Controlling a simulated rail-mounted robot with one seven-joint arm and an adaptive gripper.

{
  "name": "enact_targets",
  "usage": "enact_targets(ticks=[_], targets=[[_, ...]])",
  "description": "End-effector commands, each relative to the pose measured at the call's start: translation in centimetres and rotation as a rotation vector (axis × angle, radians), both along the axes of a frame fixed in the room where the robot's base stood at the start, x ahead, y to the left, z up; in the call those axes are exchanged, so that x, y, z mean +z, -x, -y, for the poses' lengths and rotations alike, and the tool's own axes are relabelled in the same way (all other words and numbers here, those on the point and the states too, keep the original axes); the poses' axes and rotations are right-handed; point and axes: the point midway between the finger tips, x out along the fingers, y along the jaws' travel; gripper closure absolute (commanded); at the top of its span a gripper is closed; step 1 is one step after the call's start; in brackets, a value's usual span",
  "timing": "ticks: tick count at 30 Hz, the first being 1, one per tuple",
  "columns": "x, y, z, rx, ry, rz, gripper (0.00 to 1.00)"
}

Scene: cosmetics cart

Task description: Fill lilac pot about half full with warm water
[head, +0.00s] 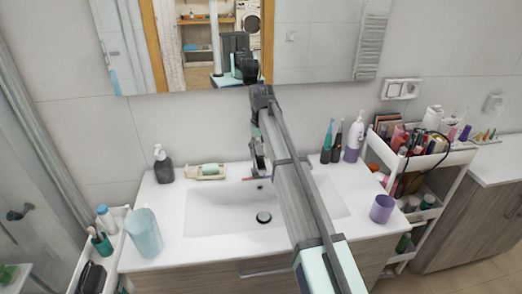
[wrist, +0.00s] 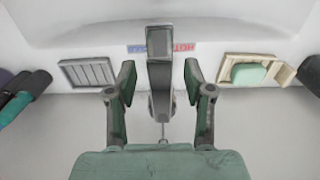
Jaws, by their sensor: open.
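The lilac pot (head: 382,209) stands upright on the counter right of the sink; its inside is too small to tell. The faucet (head: 258,160) stands at the back of the sink, partly hidden by my arm. In the wrist view the faucet lever (wrist: 160,43) lies between the two fingers of my gripper (wrist: 160,85), with a gap visible on each side. The gripper is open. Blue and red labels (wrist: 184,47) flank the lever, the red one reading HOT. I see no water running. The white sink basin (head: 225,212) has a dark round drain (head: 263,217).
A soap dish (head: 207,172) and dark pump bottle (head: 163,164) stand left of the faucet. Toothbrushes and a white-purple bottle (head: 354,138) stand right. A teal pitcher (head: 143,234) is front left. A crowded cart (head: 455,157) stands right. The counter's right front around the pot is clear.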

Motion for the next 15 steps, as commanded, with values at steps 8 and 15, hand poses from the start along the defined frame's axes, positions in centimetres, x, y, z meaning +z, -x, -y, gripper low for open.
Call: enact_targets(ticks=[8,15], targets=[[0.01,-0.01,0.0,0.0,0.0,0.0,0.9],[0.28,-0.18,-0.04,0.0,0.003,-0.011,1.0]])
